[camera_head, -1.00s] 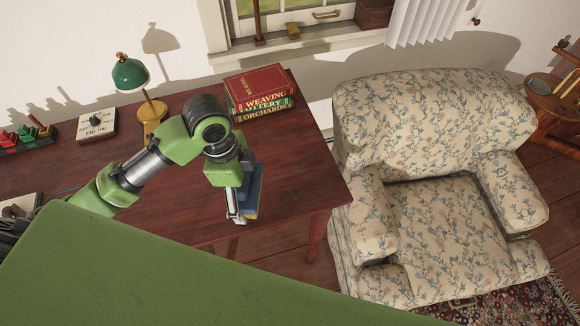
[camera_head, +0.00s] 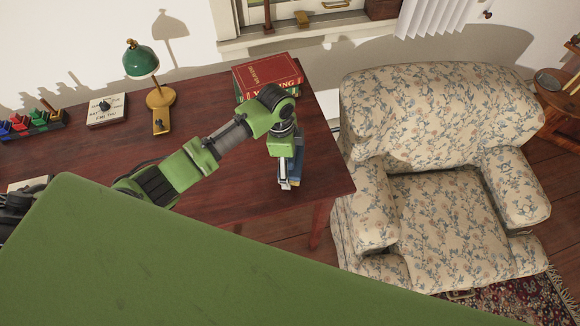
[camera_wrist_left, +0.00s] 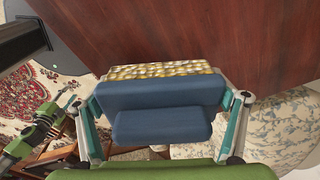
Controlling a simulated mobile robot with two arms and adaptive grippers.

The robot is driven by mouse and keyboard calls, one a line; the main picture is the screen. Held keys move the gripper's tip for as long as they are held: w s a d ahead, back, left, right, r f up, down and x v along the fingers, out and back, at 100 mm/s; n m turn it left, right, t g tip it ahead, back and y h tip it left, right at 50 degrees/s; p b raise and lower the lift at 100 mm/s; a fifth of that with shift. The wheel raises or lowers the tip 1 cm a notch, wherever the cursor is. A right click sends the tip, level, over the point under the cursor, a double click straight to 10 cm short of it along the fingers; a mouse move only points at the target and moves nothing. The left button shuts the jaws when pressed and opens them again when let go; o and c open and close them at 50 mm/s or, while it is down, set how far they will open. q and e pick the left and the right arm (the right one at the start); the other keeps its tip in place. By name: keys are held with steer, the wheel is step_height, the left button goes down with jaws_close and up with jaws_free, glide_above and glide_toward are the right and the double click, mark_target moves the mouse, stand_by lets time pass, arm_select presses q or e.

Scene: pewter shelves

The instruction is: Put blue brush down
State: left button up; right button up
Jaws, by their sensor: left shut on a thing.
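The blue brush (camera_wrist_left: 160,95) is a blue block with a stepped back and a yellowish bristle face in the left wrist view. My left gripper (camera_wrist_left: 165,105) is shut on it, with one finger at each side. In the head view my left gripper (camera_head: 289,182) hangs over the right end of the dark red wooden desk (camera_head: 235,185). The brush (camera_head: 297,165) shows there only as a narrow blue strip, partly hidden by the gripper. I cannot tell whether it touches the desk top.
A green lamp (camera_head: 141,60), a white card block (camera_head: 107,109) and a rack of coloured pieces (camera_head: 30,124) stand further left. A floral armchair (camera_head: 440,180) is beyond the desk's right edge.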

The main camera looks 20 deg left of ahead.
arm_select(q)
steer(key=shift+w+d+f, duration=0.1)
steer(key=shift+w+f, duration=0.15)
steer(key=shift+f, duration=1.5)
steer(key=shift+f, duration=0.1)
steer(key=o, duration=1.3)
steer(key=r, duration=0.4)
steer(key=a+r, duration=0.1)
steer(key=r, duration=0.7)
steer(key=shift+s+a+r+b, duration=0.1)
steer(key=shift+s+a+b, duration=0.05)
steer(key=shift+s+b, duration=0.15)
